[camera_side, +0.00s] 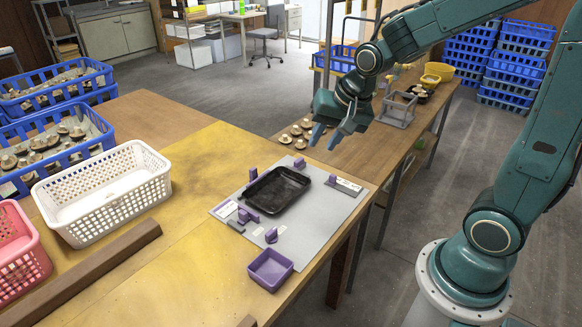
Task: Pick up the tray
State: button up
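A black rectangular tray (278,191) lies flat on a grey board (312,225) on the yellow-topped table, and looks empty. Small purple blocks stand around it on the board. My gripper (325,138) hangs above and to the right of the tray, pointing down, with its blue-grey fingers apart. Nothing shows between the fingers, and they are clear of the tray.
A purple bin (270,270) stands by the board's front edge. A white basket (102,195), a pink basket (20,250) and blue crates of mushrooms (50,150) fill the left. Mushrooms (300,131) and a grey frame (397,109) lie behind my gripper.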

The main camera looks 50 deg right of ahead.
jog(key=w+d+f+m, duration=0.2)
jog(key=w+f+m, duration=0.2)
jog(key=f, duration=0.3)
jog(key=w+d+f+m, duration=0.3)
jog(key=f+m, duration=0.1)
jog(key=f, duration=0.4)
jog(key=shift+w, duration=0.35)
jog(key=shift+f, duration=0.1)
send_over(290, 201)
jog(key=s, duration=0.2)
jog(key=shift+s+f, duration=0.15)
jog(key=shift+f, duration=3.75)
jog(key=shift+x, duration=2.6)
grip_shut()
